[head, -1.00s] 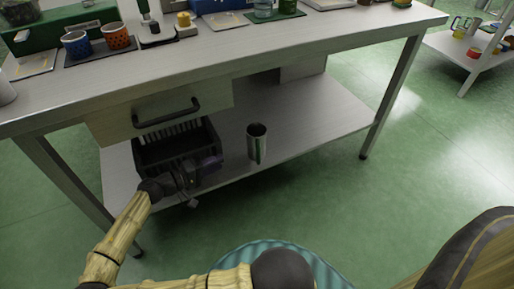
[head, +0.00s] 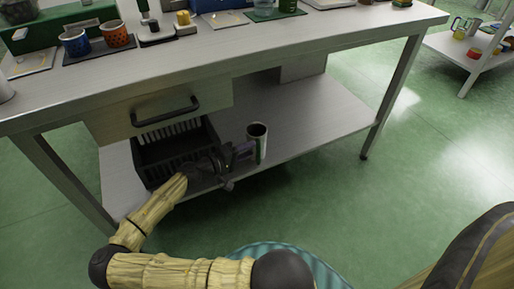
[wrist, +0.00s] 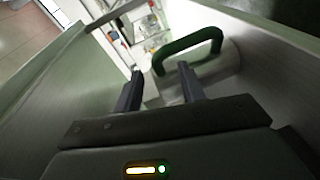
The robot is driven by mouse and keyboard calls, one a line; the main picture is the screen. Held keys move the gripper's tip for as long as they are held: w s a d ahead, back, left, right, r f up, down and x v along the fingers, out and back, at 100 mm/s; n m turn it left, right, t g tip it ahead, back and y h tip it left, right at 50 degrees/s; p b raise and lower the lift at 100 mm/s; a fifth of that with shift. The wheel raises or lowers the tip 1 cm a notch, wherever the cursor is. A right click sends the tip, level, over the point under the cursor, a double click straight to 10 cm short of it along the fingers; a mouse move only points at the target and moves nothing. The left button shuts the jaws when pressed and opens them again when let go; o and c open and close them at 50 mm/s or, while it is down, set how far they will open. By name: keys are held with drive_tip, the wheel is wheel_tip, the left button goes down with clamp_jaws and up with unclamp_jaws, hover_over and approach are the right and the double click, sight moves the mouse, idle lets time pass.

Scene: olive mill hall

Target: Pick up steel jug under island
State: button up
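The steel jug (head: 257,131) stands upright on the island's lower shelf (head: 310,118), near its front edge. In the wrist view, the jug's body (wrist: 226,62) is grey metal with a dark green loop handle (wrist: 188,42). My gripper (head: 243,156) is at the jug's left side in the head view and hides part of it. In the wrist view, my gripper (wrist: 158,75) is open, with two dark fingers apart and the handle just beyond their tips. I cannot tell whether the fingers touch the handle; nothing is held.
A dark slatted crate (head: 165,165) stands on the shelf left of the jug. A drawer with a black handle (head: 165,112) hangs above it, under the island top (head: 230,55). The shelf right of the jug is clear. A table leg (head: 392,95) stands at the right.

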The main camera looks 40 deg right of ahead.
sight(258, 143)
drive_tip(key=d, duration=0.5)
drive_tip(key=shift+s+d+f, duration=0.1)
drive_tip(key=shift+f, duration=0.05)
drive_tip(key=shift+c, duration=0.2)
idle(0.4)
clamp_jaws()
idle(1.3)
